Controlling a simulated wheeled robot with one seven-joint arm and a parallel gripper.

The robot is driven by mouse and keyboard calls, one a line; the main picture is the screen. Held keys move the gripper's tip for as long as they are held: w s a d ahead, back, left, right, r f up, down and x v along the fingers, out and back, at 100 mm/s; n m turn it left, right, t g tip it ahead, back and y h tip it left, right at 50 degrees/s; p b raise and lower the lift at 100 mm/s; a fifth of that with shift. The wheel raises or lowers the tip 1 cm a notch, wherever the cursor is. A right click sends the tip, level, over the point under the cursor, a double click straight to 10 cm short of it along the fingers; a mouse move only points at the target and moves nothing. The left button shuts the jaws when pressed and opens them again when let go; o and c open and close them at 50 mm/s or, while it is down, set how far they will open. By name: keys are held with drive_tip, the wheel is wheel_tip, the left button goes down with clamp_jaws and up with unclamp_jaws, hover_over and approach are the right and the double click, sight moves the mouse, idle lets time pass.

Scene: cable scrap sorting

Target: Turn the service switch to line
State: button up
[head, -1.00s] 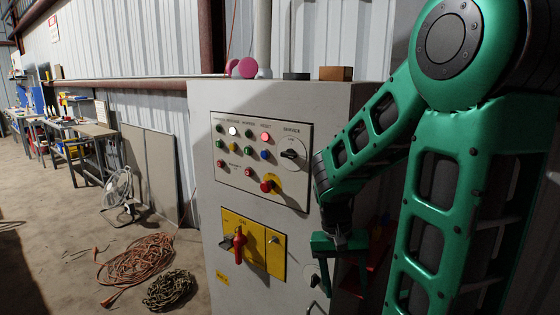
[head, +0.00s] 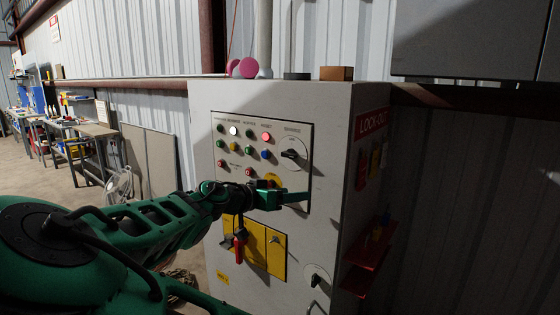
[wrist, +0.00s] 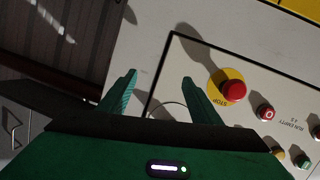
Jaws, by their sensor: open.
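The service switch (head: 291,154) is a black rotary knob on a round pale dial, at the right of the grey cabinet's upper control panel under a "SERVICE" label. Its position marks are too small to read. My gripper (head: 296,197) is open and empty, in front of the panel's lower right edge and below the switch. In the wrist view, my gripper's two green fingers (wrist: 160,78) stand apart over the panel corner. Part of a round dial outline (wrist: 172,106) shows between them; the knob itself is hidden there by my gripper.
A red stop button (wrist: 234,90) on a yellow disc sits close beside my fingers. Several coloured buttons and lamps fill the panel. A red-handled switch (head: 239,246) on a yellow plate is below my wrist. Red lockout shelf (head: 368,252) juts from the cabinet's right side.

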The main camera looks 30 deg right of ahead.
sight(287, 156)
drive_tip(key=w+a+r+t+h, duration=0.2)
drive_tip(key=a+r+t, duration=0.2)
drive_tip(key=a+r, duration=0.45)
drive_tip(key=x, duration=1.1)
drive_tip(key=shift+r, duration=0.2)
